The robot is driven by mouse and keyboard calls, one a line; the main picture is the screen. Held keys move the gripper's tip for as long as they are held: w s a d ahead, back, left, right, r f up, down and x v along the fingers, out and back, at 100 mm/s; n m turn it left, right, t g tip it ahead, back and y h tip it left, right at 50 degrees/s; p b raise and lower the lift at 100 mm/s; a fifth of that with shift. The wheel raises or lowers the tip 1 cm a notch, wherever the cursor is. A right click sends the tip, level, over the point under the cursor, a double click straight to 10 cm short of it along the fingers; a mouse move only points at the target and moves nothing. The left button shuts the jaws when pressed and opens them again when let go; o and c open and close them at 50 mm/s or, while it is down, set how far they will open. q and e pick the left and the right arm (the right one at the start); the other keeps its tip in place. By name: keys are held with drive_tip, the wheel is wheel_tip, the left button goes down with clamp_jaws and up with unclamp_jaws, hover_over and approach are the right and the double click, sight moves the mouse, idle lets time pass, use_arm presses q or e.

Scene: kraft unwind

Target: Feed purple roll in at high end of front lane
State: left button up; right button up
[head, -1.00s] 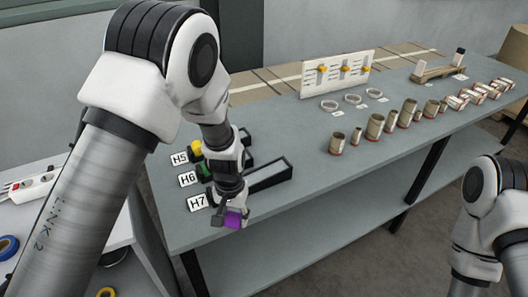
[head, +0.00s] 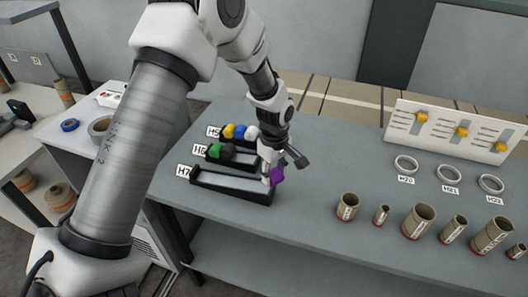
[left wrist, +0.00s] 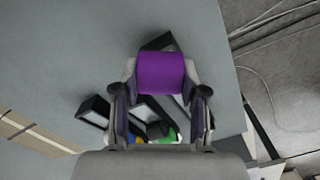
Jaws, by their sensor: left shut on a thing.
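The purple roll (head: 277,176) is held in my left gripper (head: 280,170), at the right end of the front lane (head: 228,185), labelled H7. The roll also shows in the left wrist view (left wrist: 161,72), between the two fingers. The front lane is a black-sided tray with a pale bed, and its visible part is empty. I cannot tell whether the roll touches the lane; the gripper partly hides that end. My right gripper is not in view.
Behind it, lane H6 holds a green roll (head: 215,150) and a dark one. Lane H5 holds yellow (head: 229,131), blue and white rolls. Several cardboard tubes (head: 418,221) stand to the right. White rings (head: 405,165) lie before a white panel (head: 450,131).

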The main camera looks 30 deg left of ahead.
use_arm(q)
drive_tip(key=a+r+n, duration=0.2)
drive_tip(key=a+n, duration=0.3)
drive_tip(key=n, duration=0.1)
drive_tip(key=shift+n, duration=0.3)
wheel_tip(320, 180, down, 4)
drive_tip(key=b, duration=0.3)
drive_tip(key=shift+w, duration=0.1)
drive_tip(key=shift+a+f+b, duration=0.15)
drive_tip(key=shift+f+b, duration=0.2)
drive_tip(key=shift+f, duration=0.05)
drive_tip(key=shift+r, duration=0.1)
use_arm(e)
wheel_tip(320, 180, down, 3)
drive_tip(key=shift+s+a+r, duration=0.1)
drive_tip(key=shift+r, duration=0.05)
use_arm(q)
drive_tip(key=shift+f+b, duration=0.6)
drive_tip(key=shift+f, duration=0.75)
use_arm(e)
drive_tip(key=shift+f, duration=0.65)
